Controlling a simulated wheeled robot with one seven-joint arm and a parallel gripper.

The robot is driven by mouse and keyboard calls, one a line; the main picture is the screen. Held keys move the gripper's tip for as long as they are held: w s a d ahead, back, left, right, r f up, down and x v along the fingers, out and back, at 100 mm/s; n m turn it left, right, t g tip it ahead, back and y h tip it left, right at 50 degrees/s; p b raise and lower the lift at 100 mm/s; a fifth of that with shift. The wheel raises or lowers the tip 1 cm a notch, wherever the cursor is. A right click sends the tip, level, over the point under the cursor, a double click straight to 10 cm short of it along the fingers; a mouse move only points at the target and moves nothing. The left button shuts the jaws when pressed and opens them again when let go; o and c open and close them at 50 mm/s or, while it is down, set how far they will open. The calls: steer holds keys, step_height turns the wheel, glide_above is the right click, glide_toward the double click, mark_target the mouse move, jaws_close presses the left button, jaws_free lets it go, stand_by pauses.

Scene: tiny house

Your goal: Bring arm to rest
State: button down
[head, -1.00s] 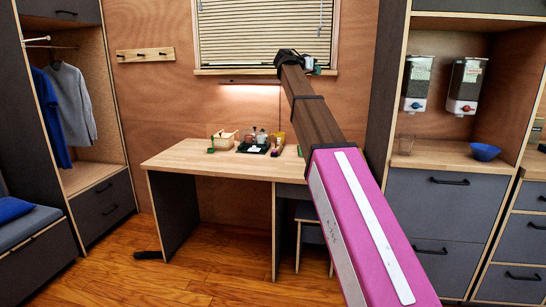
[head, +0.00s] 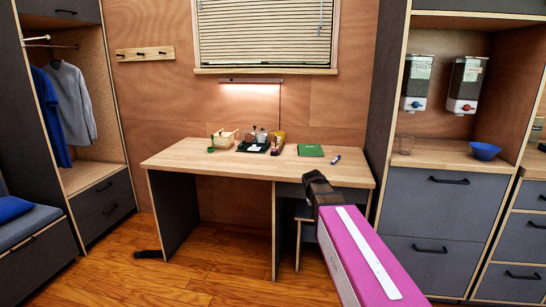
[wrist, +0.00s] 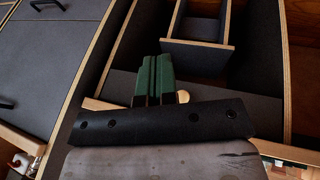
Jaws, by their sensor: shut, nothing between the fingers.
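My arm reaches in from the lower right in the head view, with its pink section in front and a dark joint beyond it. It is in front of the right part of the wooden desk (head: 195,156). My gripper (wrist: 153,72) shows in the wrist view with its two green fingers pressed together and nothing between them. It is hidden behind the arm in the head view. Dark furniture panels with light wooden edges lie beyond the fingers in the wrist view.
On the desk are a green book (head: 310,150), a marker (head: 336,159), a basket (head: 225,138) and a dark tray (head: 252,147). A cabinet with a blue bowl (head: 484,151) stands at right. A wardrobe is at left. Open floor (head: 195,275) lies in front.

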steer(key=s+a+f+g+y, duration=0.1)
steer(key=s+f+y, duration=0.1)
steer(key=s+f, duration=0.5)
steer(key=s+a+f+n+g+y, duration=0.1)
steer(key=s+f+g+y, duration=0.1)
steer(key=s+f, duration=0.5)
steer(key=s, duration=0.5)
steer(key=shift+n, duration=0.3)
